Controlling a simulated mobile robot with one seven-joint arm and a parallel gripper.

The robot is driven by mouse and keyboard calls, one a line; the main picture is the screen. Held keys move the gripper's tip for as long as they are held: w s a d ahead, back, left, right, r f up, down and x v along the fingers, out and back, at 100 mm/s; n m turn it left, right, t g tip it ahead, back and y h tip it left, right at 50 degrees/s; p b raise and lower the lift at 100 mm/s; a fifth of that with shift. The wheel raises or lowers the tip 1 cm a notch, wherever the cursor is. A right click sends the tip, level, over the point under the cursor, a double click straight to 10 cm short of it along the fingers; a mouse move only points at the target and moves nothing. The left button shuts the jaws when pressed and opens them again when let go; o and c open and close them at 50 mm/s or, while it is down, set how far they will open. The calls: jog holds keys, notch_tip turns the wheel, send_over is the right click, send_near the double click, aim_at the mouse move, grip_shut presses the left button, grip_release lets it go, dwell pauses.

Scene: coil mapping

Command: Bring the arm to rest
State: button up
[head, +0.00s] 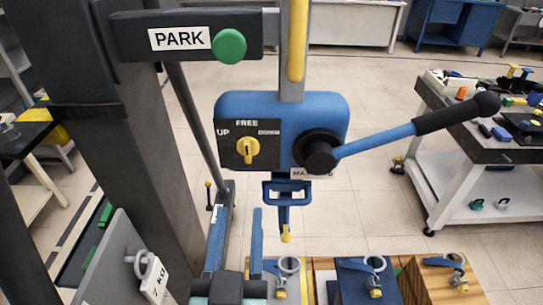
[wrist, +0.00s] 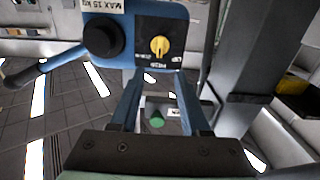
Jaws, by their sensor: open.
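The lift arm's blue control box (head: 280,120) hangs in the middle of the head view. Its yellow selector knob (head: 247,150) sits under the word FREE, between UP and DOWN; it also shows in the wrist view (wrist: 159,46). A lever with a black grip (head: 445,115) sticks out right. A dark bracket with a PARK label (head: 180,39) and a green knob (head: 229,46) is above left. A blue hook with a yellow tip (head: 286,235) hangs below the box. My gripper (head: 237,212) is below the box, open and empty; its blue fingers (wrist: 158,75) stand apart.
A dark column (head: 120,160) stands at left, beside a grey plate with a 7 kg tag (head: 152,281). Blue and wooden blocks with metal rings (head: 365,280) line the bottom. A cart with tools (head: 475,150) stands right. Open tiled floor lies behind the box.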

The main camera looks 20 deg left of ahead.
jog(key=w+d+r+m+t+h, duration=0.1)
jog(key=w+d+r+t, duration=0.2)
jog(key=r, duration=0.7)
jog(key=w+d+r+t+h, duration=0.1)
jog(key=w+d+r+t, duration=0.2)
jog(key=r, duration=0.7)
jog(key=s+d+r+m+t+h, duration=0.1)
jog(key=s+d+r+t, duration=0.1)
jog(key=r, duration=0.6)
jog(key=s+d+r+m+t+h, duration=0.1)
jog(key=s+d+r+t+h, duration=0.1)
jog(key=r, duration=0.6)
jog(key=shift+s+d+r, duration=0.3)
jog(key=shift+s+d, duration=0.4)
jog(key=shift+d, duration=0.55)
jog(key=shift+f, duration=0.1)
